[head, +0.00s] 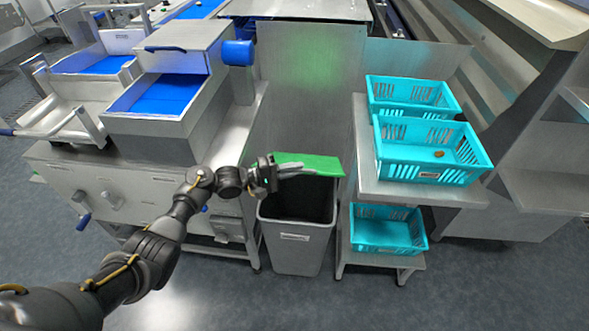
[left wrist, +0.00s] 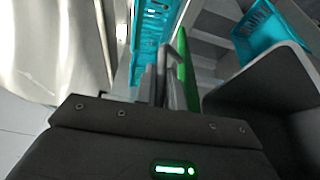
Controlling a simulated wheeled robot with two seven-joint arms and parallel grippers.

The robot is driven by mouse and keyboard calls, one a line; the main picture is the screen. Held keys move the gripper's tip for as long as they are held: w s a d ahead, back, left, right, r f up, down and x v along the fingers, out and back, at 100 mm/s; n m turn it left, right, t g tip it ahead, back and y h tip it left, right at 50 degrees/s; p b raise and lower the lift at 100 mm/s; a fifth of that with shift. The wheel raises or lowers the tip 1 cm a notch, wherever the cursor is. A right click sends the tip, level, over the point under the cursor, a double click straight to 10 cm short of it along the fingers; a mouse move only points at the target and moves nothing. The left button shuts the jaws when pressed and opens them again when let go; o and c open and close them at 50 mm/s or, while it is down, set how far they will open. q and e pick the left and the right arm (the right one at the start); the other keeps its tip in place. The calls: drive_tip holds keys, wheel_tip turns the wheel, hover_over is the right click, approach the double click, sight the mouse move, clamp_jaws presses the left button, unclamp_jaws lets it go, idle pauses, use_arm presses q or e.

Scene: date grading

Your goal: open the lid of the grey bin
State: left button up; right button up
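The grey bin (head: 297,246) stands on the floor, and its dark inside shows through the open mouth. Its green lid (head: 318,160) is raised and tilted up at the back of the bin; it shows nearly edge-on in the left wrist view (left wrist: 188,75). My left gripper (head: 300,171) is at the near face of the lid, above the bin's mouth. In the left wrist view its fingers (left wrist: 160,75) look close together beside the lid, with nothing clearly between them. I cannot tell whether they touch the lid. My right gripper is not in view.
A steel stand (head: 365,190) to the right holds turquoise crates (head: 430,176), with another crate (head: 385,248) on its lower shelf. A steel machine with a blue chute (head: 160,95) stands left. A steel panel (head: 310,90) rises behind the bin. Floor in front is clear.

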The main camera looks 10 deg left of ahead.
use_arm(q)
drive_tip(key=o, duration=0.4)
drive_tip(key=v, duration=1)
drive_tip(key=shift+s+a, duration=0.2)
drive_tip(key=shift+a, duration=0.15)
